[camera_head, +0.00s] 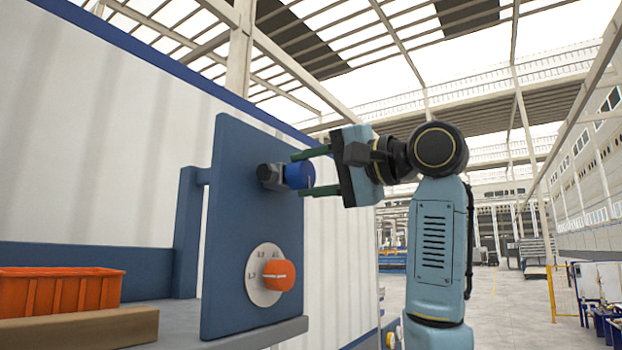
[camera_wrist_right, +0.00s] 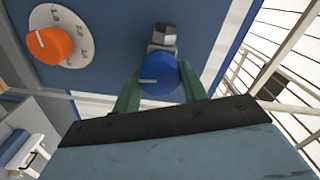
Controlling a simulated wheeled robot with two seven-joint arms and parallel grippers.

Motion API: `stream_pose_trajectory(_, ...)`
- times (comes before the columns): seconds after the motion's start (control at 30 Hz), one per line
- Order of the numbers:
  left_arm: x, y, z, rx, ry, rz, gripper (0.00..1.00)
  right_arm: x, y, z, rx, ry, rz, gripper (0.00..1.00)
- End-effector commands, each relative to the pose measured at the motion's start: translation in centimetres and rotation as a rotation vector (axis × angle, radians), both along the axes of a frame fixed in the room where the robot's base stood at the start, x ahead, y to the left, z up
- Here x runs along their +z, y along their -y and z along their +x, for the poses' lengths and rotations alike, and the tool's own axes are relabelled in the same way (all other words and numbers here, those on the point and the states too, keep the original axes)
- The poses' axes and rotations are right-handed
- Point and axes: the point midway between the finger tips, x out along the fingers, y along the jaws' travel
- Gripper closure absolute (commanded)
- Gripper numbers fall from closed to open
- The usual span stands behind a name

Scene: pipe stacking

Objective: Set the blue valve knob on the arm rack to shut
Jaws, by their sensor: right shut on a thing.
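The blue valve knob (camera_head: 299,175) sticks out from the upper part of a dark blue upright panel (camera_head: 228,210), on a grey fitting. In the right wrist view the blue knob (camera_wrist_right: 158,76) shows a pale line on its face, lying roughly crosswise toward the left. My right gripper (camera_head: 318,172) has its two green fingers on either side of the knob, one above and one below in the head view. It is shut on the knob; the exact contact is partly hidden. My left gripper is not in view.
An orange dial knob (camera_head: 279,275) on a pale marked plate (camera_head: 259,290) sits lower on the panel.

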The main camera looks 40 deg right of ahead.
Motion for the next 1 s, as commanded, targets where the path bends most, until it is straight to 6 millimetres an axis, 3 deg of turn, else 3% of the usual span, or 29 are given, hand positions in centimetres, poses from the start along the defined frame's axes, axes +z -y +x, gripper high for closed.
stream_pose_trajectory(0.3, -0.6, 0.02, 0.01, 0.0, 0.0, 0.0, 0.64, 0.03, 0.08, -0.03, -0.002, -0.044, 0.115, 0.8)
stream_pose_trajectory(0.87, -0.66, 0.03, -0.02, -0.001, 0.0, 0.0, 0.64, 0.07, 0.1, -0.02, -0.002, -0.054, 0.139, 0.8)
stream_pose_trajectory(0.9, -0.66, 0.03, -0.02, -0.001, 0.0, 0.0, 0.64, 0.07, 0.1, -0.02, -0.002, -0.054, 0.139, 0.52)
stream_pose_trajectory(1.0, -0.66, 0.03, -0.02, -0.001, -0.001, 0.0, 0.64, 0.05, 0.08, -0.02, -0.001, -0.054, 0.138, 0.39)
